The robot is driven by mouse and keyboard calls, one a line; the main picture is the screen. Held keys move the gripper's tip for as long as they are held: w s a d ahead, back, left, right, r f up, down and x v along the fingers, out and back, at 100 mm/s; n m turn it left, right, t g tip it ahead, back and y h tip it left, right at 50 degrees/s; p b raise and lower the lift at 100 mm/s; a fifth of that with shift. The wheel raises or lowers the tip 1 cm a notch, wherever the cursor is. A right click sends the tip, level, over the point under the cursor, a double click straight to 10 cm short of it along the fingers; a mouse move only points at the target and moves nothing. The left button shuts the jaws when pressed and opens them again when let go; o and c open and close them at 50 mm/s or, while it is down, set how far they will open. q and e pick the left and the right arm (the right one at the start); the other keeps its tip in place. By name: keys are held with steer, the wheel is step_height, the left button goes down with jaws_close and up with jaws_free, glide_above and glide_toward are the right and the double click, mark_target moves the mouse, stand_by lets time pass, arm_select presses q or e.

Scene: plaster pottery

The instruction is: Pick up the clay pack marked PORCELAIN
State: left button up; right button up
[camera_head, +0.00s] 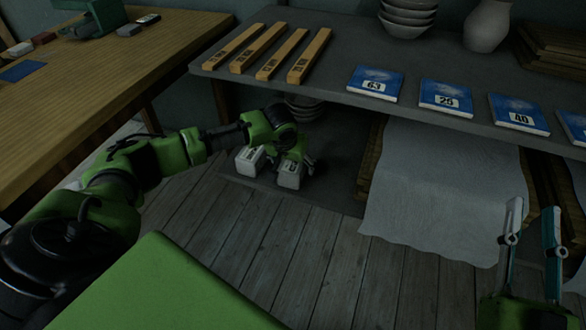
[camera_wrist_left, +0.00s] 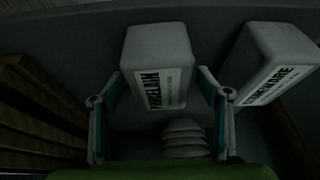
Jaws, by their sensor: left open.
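The clay pack marked PORCELAIN (camera_wrist_left: 158,62) is a pale block with a white label in the left wrist view. In the head view it is the right one of two packs (camera_head: 289,176) on the low shelf under the grey bench. My left gripper (camera_head: 292,154) is open above it, and the fingers (camera_wrist_left: 159,75) show on either side of the pack with gaps. Contact cannot be told. My right gripper (camera_head: 532,206) is open and empty at the lower right.
Stacked bowls (camera_wrist_left: 184,138) stand close by on the low shelf, partly seen in the head view (camera_head: 304,106). Wooden boards with a hanging grey cloth (camera_head: 435,190) are to the right. The grey bench top (camera_head: 330,90) overhangs the packs. A wooden table (camera_head: 95,75) is at left.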

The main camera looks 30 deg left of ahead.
arm_select(q)
steer(key=shift+c, duration=0.3)
stand_by(0.4)
steer(key=c, duration=1.9)
steer(key=shift+w+r, duration=0.1)
jaws_close()
